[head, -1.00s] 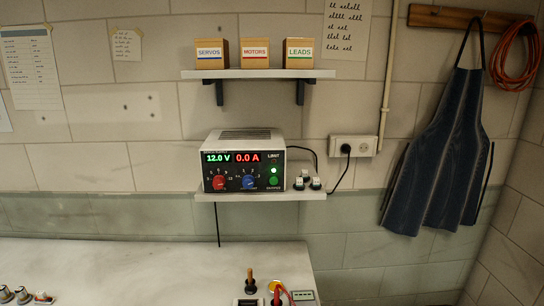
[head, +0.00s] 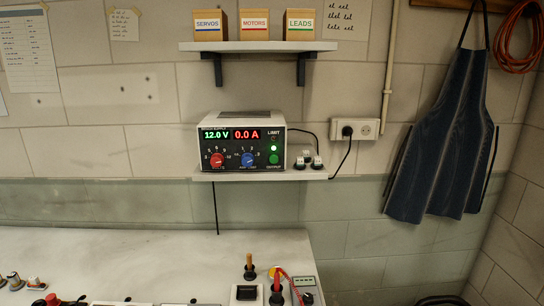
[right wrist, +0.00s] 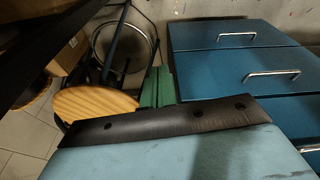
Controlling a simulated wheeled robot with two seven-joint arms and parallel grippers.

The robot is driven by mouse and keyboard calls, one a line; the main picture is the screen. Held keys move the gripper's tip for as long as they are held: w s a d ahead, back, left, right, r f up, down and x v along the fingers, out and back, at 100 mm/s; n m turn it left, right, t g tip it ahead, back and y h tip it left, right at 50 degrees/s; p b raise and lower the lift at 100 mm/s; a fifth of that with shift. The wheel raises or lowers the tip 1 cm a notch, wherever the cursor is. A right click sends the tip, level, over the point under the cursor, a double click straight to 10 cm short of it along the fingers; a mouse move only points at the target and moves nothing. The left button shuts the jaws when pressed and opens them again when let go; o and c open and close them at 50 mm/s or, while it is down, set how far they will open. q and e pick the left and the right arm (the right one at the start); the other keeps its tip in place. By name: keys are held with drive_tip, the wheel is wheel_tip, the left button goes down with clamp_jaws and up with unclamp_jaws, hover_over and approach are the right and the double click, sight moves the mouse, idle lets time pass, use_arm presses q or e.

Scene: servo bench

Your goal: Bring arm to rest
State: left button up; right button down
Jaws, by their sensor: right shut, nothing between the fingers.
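Neither of my grippers shows in the head view or in the right wrist view. The head view looks over the white bench (head: 120,262) to the tiled wall. The right wrist view points low, at a wooden round seat (right wrist: 95,103), blue drawers (right wrist: 240,65) and the floor. A pale blue surface with a dark, screwed strip fills its lower part; I cannot tell what it belongs to.
A power supply (head: 242,146) reading 12.0 V and 0.0 A stands on a wall shelf (head: 225,177). Three labelled boxes stand on an upper shelf (head: 258,46). Tools and a meter (head: 304,283) lie at the bench's front. An apron (head: 435,145) hangs at right.

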drive_tip(key=s+d+f+b, duration=0.1)
drive_tip(key=s+f+b, duration=0.2)
drive_tip(key=s+f, duration=0.5)
drive_tip(key=s+d+f+g+b, duration=0.1)
drive_tip(key=s+d+f+b, duration=0.1)
drive_tip(key=s+f, duration=0.6)
wheel_tip(320, 180, down, 6)
drive_tip(key=shift+s+f+b, duration=0.15)
drive_tip(key=shift+s+b, duration=0.15)
drive_tip(key=shift+b, duration=0.25)
